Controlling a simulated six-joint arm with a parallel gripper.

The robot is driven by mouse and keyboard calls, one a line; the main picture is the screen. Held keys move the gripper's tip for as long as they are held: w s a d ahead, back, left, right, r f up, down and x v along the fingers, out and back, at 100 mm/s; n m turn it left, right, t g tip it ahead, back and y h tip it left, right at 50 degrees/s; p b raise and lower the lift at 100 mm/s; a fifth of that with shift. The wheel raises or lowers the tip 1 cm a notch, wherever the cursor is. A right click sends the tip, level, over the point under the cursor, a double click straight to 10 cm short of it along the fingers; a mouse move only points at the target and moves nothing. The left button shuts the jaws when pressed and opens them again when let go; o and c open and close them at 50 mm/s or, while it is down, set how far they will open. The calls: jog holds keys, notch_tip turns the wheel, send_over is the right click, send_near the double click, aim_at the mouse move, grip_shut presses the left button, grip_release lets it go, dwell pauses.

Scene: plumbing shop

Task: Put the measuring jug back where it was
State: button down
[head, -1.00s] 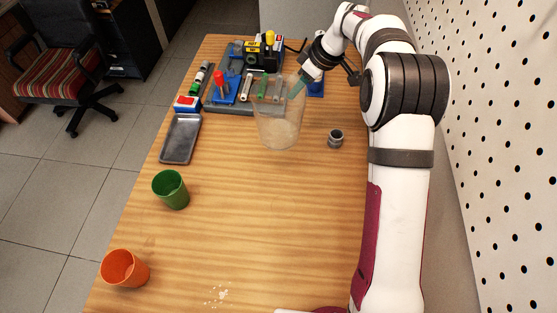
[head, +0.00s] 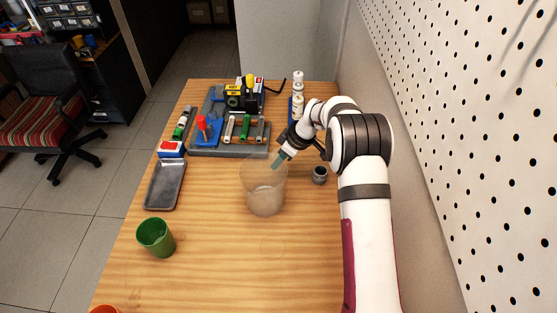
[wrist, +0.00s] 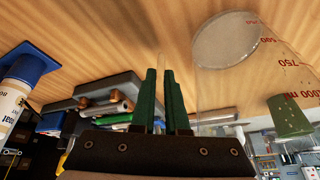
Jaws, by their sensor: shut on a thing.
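The clear measuring jug (head: 264,197) is upright over the middle of the table, between the grey tray and the small grey fitting. My gripper (head: 277,164) is shut on its wall at the upper right rim. In the wrist view the green fingers (wrist: 164,105) close on the thin clear wall, and the jug (wrist: 238,60) fills the right side with red volume marks and its round base. I cannot tell whether the base touches the table. A faint ring (head: 272,247) shows on the wood in front of the jug.
A green cup (head: 156,238) stands front left, an orange cup (head: 105,309) at the bottom edge. A grey tray (head: 166,186) lies left. A grey fitting (head: 320,175) stands right of the jug, near my arm. A tool board (head: 230,153) lies behind. The front middle is clear.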

jog(key=c, duration=0.9)
grip_release()
jog(key=v, duration=1.1)
jog(key=s+d+r+m, duration=0.1)
jog(key=s+r+m, duration=0.3)
jog(key=s+r, duration=0.4)
jog(key=s+d+m+h, duration=0.1)
jog(key=s+m, duration=0.3)
jog(key=s, duration=0.6)
jog(key=s+d+m+g+h, duration=0.1)
jog(key=s+m, duration=0.4)
jog(key=s, duration=0.5)
jog(key=s+d+m+g, duration=0.1)
jog(key=s+m, duration=0.4)
jog(key=s, duration=0.5)
jog(key=shift+s+d+f+h, duration=0.35)
jog(key=shift+d+f+h, duration=0.05)
jog(key=shift+d, duration=0.2)
